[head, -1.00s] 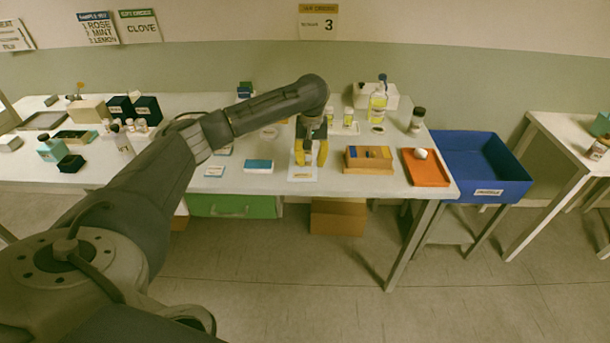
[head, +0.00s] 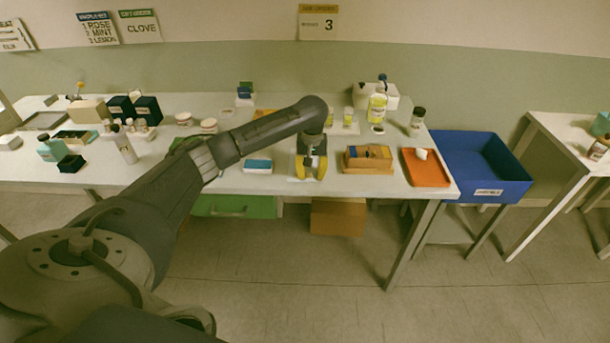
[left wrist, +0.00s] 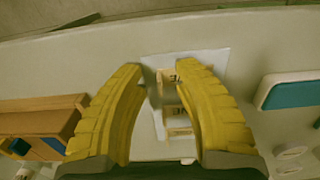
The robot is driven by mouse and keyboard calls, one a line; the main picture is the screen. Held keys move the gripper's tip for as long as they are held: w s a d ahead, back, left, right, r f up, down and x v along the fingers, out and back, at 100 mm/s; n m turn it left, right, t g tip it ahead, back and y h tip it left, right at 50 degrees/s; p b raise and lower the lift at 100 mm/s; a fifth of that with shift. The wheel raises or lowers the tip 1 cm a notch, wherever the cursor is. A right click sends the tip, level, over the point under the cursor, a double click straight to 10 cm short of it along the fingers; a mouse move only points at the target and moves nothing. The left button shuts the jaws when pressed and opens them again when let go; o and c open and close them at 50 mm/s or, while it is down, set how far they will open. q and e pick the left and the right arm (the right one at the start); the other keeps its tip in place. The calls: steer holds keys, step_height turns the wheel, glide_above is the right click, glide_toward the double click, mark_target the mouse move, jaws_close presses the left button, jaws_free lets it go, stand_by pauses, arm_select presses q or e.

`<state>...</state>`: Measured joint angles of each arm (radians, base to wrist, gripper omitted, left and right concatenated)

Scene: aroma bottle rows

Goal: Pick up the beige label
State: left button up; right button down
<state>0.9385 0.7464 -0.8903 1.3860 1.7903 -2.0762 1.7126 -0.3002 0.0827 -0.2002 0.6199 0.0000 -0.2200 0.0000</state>
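My left gripper (head: 311,176) is over the front edge of the middle table, with its two yellow fingers pointing down and apart. In the left wrist view the open fingers (left wrist: 160,75) frame a white sheet (left wrist: 213,63) on the table. Small beige pieces with dark print, which look like the beige label (left wrist: 178,124), show on the sheet between the fingers. Whether a finger touches them I cannot tell. In the head view the gripper hides most of the sheet and the label. My right gripper is not in view.
A blue-and-white box (head: 257,166) lies left of the gripper, and a wooden box (head: 368,160) stands close on its right. Further right are an orange tray (head: 427,170) and a blue bin (head: 482,165). Bottles stand behind, including a yellow one (head: 377,107).

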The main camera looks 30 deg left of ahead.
arm_select(q)
steer(key=shift+c, duration=0.2)
jaws_close()
steer(key=shift+r, duration=0.1)
